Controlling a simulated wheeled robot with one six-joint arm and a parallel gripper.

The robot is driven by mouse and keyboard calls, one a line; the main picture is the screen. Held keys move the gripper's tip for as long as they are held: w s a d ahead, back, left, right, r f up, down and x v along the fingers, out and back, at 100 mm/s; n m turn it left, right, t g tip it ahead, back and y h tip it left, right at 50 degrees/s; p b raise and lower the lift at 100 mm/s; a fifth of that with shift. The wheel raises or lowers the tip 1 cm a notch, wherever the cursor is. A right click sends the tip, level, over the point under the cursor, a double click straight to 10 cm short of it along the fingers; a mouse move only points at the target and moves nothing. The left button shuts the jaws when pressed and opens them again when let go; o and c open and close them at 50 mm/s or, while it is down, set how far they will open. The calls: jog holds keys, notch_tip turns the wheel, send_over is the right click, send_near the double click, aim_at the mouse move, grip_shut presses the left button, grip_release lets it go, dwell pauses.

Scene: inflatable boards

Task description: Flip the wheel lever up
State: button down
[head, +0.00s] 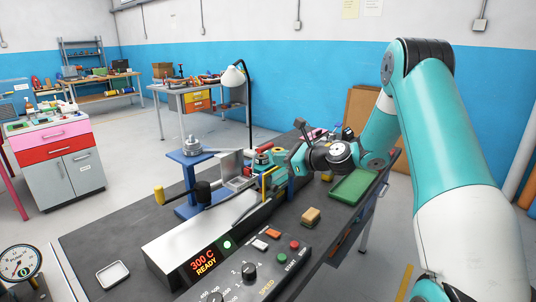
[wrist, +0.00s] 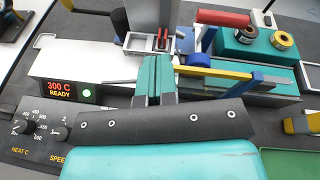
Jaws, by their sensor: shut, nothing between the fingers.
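A red-handled lever (wrist: 222,18) is at the top of the wrist view, joined to a blue part (wrist: 198,62) beside the machine's metal head. A yellow bar (wrist: 228,73) runs just right of my fingers. Which part is the wheel lever is not certain; the red-handled one looks likely, and its wheel is not clearly visible. My gripper (wrist: 154,80) is shut and empty, with its teal fingers together over the machine bed, below and left of the red handle. In the head view my gripper (head: 292,164) is beside the machine's right end, partly covering it.
The machine's display box (head: 203,263) reads 300 C READY with a green light. A black knob and yellow handle (head: 158,195) stick out on its left. A green tray (head: 353,187), a sponge block (head: 310,216) and a white dish (head: 113,272) lie on the bench.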

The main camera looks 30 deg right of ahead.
jog(key=d+m, duration=0.1)
jog(key=d, duration=0.1)
jog(key=d+f+m+t+h, duration=0.1)
jog(key=d+m, duration=0.1)
jog(key=shift+w+d+f+m, duration=0.1)
jog(key=shift+d+f+m, duration=0.05)
jog(key=shift+d+m, duration=0.2)
jog(key=p+x, duration=0.3)
jog(key=x, duration=0.7)
